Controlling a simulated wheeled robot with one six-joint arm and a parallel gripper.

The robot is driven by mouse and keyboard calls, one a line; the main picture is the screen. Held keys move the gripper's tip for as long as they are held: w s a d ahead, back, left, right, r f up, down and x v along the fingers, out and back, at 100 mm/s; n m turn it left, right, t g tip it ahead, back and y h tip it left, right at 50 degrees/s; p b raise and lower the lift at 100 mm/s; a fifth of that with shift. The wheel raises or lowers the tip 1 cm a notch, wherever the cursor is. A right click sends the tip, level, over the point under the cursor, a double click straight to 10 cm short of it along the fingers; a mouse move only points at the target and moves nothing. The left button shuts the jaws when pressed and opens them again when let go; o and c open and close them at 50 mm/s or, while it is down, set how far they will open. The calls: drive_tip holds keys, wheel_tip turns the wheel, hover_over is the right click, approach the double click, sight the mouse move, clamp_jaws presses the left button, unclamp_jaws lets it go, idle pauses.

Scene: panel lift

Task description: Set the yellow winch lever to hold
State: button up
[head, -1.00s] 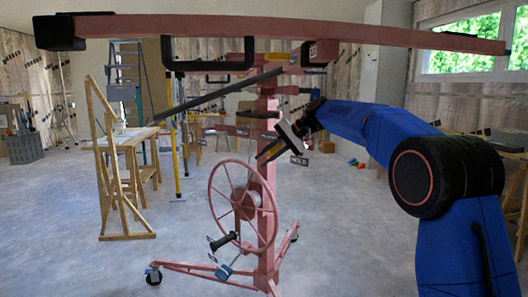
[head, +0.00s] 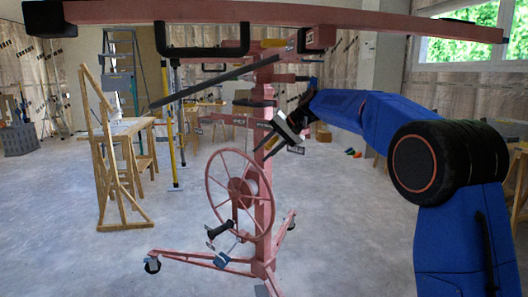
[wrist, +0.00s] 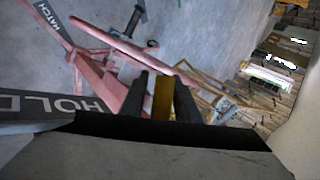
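The yellow winch lever (wrist: 163,97) shows between the two dark fingers of my gripper (wrist: 163,100) in the wrist view. The fingers lie close along both its sides, and my gripper looks shut on it. In the head view, my gripper (head: 268,142) is beside the pink mast, above the spoked winch wheel (head: 238,190). Only a little yellow shows there between the fingers. The HOLD label (wrist: 70,106) is large at the left of the wrist view, close to my gripper. My gripper's body hides the lower wrist view.
The pink panel lift stands on a castored base (head: 205,260). Its long pink beam (head: 350,20) crosses overhead, and a dark bar slants behind my gripper. A wooden trestle (head: 110,165) and a stepladder (head: 122,80) are at left. The grey floor around the base is mostly clear.

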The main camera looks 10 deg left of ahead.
idle(0.3)
drive_tip(key=shift+v, duration=8.75)
drive_tip(key=shift+w+f, duration=0.1)
drive_tip(key=s+d+f+t+h, duration=0.1)
drive_tip(key=s+d+f+h, duration=0.1)
drive_tip(key=s+d+f, duration=0.8)
drive_tip(key=s+d+f+h, duration=0.2)
drive_tip(key=s+d+f, duration=0.15)
drive_tip(key=s, duration=1.15)
drive_tip(key=s+d+f+t+h, duration=0.1)
drive_tip(key=s+d+f+h, duration=0.2)
drive_tip(key=s+d+f, duration=0.75)
drive_tip(key=shift+n+h, duration=0.8)
drive_tip(key=s+f, duration=0.3)
drive_tip(key=s, duration=0.2)
drive_tip(key=s+d+f, duration=0.1)
drive_tip(key=s+f, duration=0.1)
drive_tip(key=s, duration=0.2)
drive_tip(key=s+d+f, duration=0.1)
drive_tip(key=s+f, duration=0.2)
drive_tip(key=s, duration=0.2)
drive_tip(key=shift+s+d+f, duration=0.1)
drive_tip(key=shift+s+f, duration=0.2)
drive_tip(key=shift+f, duration=0.1)
